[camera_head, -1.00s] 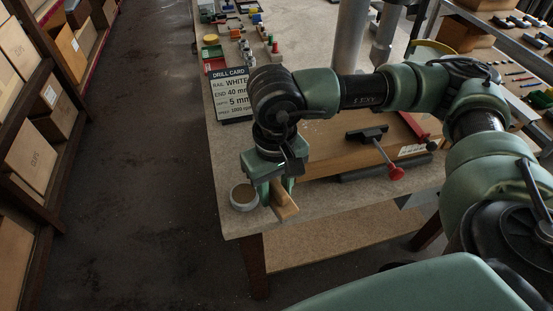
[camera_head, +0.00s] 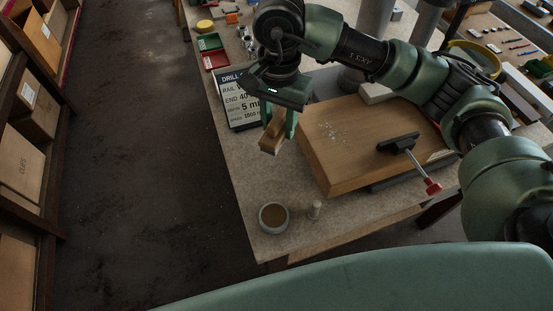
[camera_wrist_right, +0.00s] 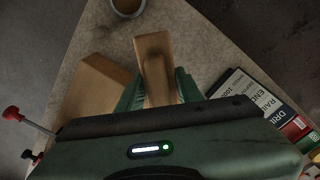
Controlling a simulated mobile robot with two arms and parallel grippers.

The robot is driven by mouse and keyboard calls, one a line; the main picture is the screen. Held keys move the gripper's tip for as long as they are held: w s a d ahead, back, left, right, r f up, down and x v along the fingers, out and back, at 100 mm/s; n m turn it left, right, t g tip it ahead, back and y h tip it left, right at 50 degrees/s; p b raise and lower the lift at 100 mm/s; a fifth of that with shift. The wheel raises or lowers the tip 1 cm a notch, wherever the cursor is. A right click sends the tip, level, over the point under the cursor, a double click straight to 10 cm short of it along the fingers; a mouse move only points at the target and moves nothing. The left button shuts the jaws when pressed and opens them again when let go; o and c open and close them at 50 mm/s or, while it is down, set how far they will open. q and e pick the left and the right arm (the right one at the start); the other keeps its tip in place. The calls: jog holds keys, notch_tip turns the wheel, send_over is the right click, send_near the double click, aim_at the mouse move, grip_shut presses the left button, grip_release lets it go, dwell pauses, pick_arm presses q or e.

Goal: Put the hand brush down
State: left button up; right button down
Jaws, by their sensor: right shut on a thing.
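The hand brush (camera_head: 271,142) has a light wooden handle and is held in my right gripper (camera_head: 280,124). In the head view it hangs over the bench, between the drill card and the wooden board, with its lower end tilted down. In the right wrist view the wooden handle (camera_wrist_right: 154,65) sticks out between the green fingers, which are shut on it. The bristles are not visible. I cannot tell whether the brush touches the bench top (camera_head: 241,168). My left gripper is not in view.
A round cup (camera_head: 273,218) with brown contents and a small peg (camera_head: 314,210) stand near the front corner. A thick wooden board (camera_head: 350,150) with a red-handled clamp (camera_head: 432,187) lies to the right. The drill card (camera_head: 238,100) is just left. Bare bench lies between card and cup.

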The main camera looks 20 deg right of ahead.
notch_tip(320, 180, down, 12)
jog(key=p, duration=0.2)
jog(key=shift+r+p, duration=0.25)
jog(key=shift+p, duration=0.15)
jog(key=shift+f, duration=0.25)
notch_tip(320, 180, down, 3)
jog(key=shift+f+p, duration=0.2)
jog(key=shift+p, duration=0.4)
jog(key=shift+f, duration=0.4)
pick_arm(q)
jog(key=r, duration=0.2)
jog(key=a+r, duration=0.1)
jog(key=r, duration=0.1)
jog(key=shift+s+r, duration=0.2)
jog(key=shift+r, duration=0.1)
